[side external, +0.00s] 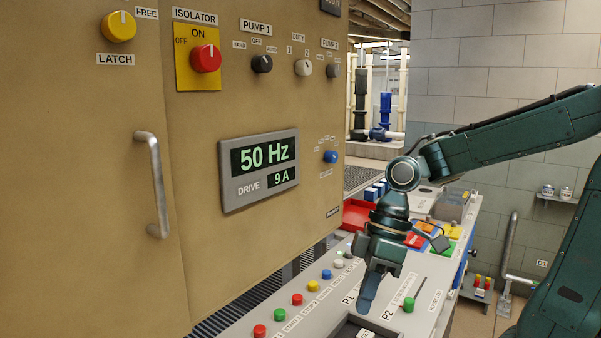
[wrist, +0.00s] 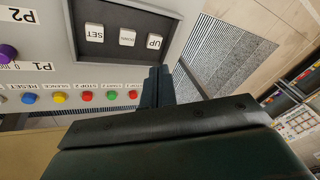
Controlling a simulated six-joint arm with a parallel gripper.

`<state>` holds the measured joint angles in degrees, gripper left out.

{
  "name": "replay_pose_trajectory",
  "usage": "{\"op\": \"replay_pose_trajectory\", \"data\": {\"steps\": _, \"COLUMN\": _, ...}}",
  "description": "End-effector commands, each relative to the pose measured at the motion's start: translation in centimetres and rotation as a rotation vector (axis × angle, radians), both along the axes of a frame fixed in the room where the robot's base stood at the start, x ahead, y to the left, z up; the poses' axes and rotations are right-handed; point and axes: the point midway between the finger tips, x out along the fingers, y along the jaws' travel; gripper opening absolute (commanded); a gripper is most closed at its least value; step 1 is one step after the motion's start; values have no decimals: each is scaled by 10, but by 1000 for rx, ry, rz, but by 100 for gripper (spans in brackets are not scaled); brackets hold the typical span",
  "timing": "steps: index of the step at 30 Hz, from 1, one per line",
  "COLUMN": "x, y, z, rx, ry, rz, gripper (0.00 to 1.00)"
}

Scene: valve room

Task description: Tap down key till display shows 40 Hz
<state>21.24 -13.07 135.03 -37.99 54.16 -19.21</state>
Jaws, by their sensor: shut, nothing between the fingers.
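The drive display (side external: 259,168) on the tan cabinet reads 50 Hz, with 9 A below it. In the wrist view the dark key panel (wrist: 95,13) holds three white keys: the SET key (wrist: 94,33), the middle key (wrist: 127,38), whose small label looks like DOWN, and the UP key (wrist: 155,42). My gripper (side external: 367,304) is shut and empty, pointing down over the desk. In the wrist view its fingertips (wrist: 157,73) appear by the panel's edge, close to the UP key. I cannot tell its height above the keys. In the side view the panel is mostly cut off.
A row of coloured buttons (side external: 298,299) runs along the sloping desk beside my gripper. A green knob (side external: 408,304) stands to its right near the P2 label. The cabinet's handle (side external: 152,185) and a red tray (side external: 360,213) are farther off.

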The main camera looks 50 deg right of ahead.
Motion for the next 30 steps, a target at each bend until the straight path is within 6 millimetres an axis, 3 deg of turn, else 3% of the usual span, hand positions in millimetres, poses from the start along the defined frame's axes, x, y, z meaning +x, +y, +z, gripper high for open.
{"op": "replay_pose_trajectory", "data": {"steps": 18, "x": 20, "y": -18, "z": -16, "rx": 343, "ry": 0, "rz": 296, "gripper": 0}}
{"op": "replay_pose_trajectory", "data": {"steps": 30, "x": 22, "y": -24, "z": -17, "rx": 432, "ry": -36, "rz": 359, "gripper": 0}}
